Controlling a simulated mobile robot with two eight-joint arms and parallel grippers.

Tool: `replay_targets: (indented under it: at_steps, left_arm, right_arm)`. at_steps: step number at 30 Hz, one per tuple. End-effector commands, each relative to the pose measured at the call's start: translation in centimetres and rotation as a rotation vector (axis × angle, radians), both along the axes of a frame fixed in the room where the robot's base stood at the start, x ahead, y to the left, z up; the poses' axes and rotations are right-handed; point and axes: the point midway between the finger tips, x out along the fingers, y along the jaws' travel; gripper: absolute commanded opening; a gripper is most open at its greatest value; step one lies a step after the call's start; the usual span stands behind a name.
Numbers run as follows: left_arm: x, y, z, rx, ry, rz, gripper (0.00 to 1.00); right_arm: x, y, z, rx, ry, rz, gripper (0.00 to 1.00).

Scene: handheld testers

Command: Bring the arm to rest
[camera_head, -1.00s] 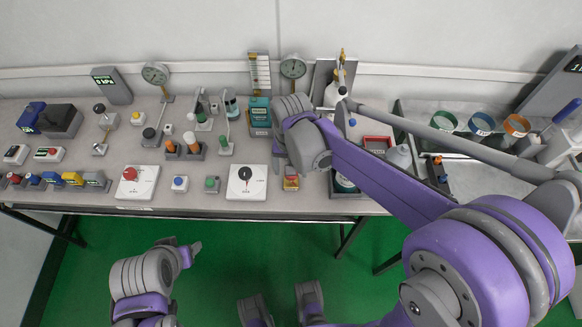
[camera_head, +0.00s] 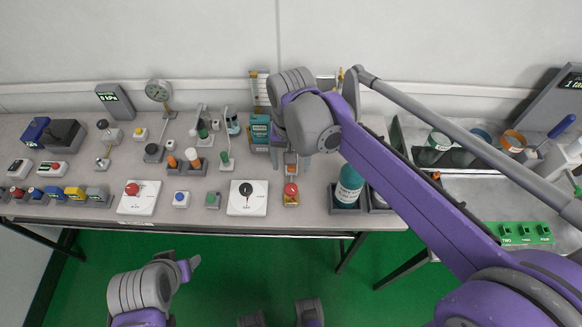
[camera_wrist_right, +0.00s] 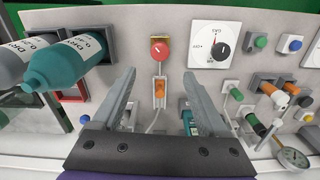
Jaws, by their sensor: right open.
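My right arm (camera_head: 400,178) reaches in from the lower right over the bench. My right gripper (camera_head: 289,158) points down behind the red button and is mostly hidden by the wrist in the head view. In the right wrist view, its two grey fingers (camera_wrist_right: 158,74) stand wide apart with nothing held between them. They frame the orange switch (camera_wrist_right: 160,88) below the red button (camera_wrist_right: 159,50). My left gripper (camera_head: 190,265) is at the lower left, in front of the bench; its jaw gap cannot be made out.
The bench (camera_head: 320,215) is crowded with testers. A teal bottle (camera_head: 349,186) stands in a holder right of the red button and also shows in the wrist view (camera_wrist_right: 68,62). A dial panel (camera_head: 247,205) lies left of it.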

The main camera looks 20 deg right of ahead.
Motion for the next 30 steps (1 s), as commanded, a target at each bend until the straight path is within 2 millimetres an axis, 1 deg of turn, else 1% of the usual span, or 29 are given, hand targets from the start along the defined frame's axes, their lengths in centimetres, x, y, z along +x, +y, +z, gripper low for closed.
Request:
replay_targets:
  at_steps: [15, 18, 20, 23, 26, 27, 30]
  left_arm:
    - [0.0, 0.0, 0.0, 0.000, 0.000, 0.000, 0.59]
    - [0.0, 0.0, 0.2, 0.000, -0.001, 0.000, 0.59]
    - [0.1, 0.0, 0.6, 0.000, -0.002, 0.000, 0.59]
    - [0.3, 0.0, 1.6, 0.000, -0.006, 0.000, 0.59]
    - [0.5, 0.0, 2.7, 0.000, -0.011, 0.000, 0.59]
    - [0.6, 0.0, 3.2, 0.000, -0.013, 0.000, 0.59]
    - [0.9, 0.0, 4.3, 0.000, -0.018, 0.000, 0.59]
  right_arm:
    - [0.0, 0.0, 0.1, 0.000, 0.000, 0.000, 0.76]
    - [-0.5, -0.3, 0.3, 0.002, -0.014, 0.010, 0.76]
    - [-1.3, -0.8, 0.5, 0.004, -0.037, 0.026, 0.76]
    - [-3.4, -2.0, 0.9, 0.009, -0.103, 0.077, 0.76]
    - [-6.1, -3.4, 1.0, 0.003, -0.192, 0.145, 0.76]
    - [-7.2, -4.0, 0.9, -0.002, -0.228, 0.172, 0.76]
    - [-9.7, -5.1, 0.4, -0.024, -0.315, 0.239, 0.76]
